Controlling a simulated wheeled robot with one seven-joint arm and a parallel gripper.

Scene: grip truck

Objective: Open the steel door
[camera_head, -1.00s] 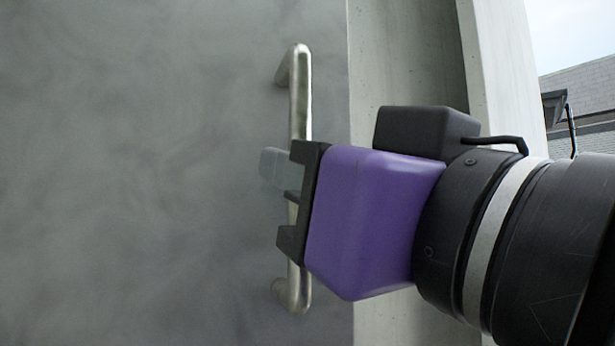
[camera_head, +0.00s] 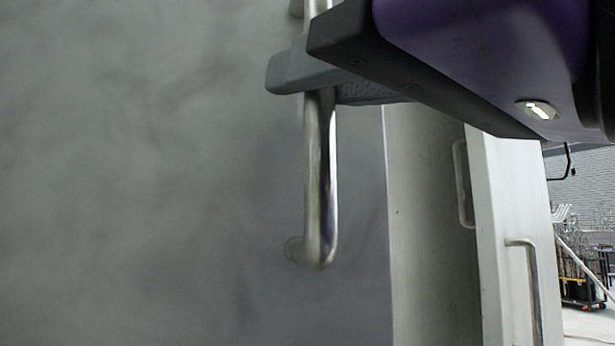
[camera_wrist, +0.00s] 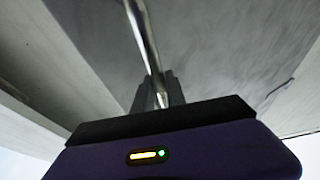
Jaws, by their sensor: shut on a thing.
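The steel door (camera_head: 150,180) is a grey, mottled panel filling the left and middle of the head view. It also shows behind the handle in the wrist view (camera_wrist: 225,50). Its shiny vertical bar handle (camera_head: 320,180) stands near the door's right edge. My gripper (camera_head: 315,75), purple and black with grey fingers, is shut on the handle's upper part, with the lower bend and mount free below. The wrist view shows the bar (camera_wrist: 145,40) running down between the two dark fingers (camera_wrist: 160,92). The handle's top is mostly hidden or out of view.
A pale frame (camera_head: 430,220) stands right of the door edge. Another pale panel (camera_head: 505,220) with bar handles (camera_head: 530,275) is farther right. A cart with clutter (camera_head: 580,270) stands on open floor beyond.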

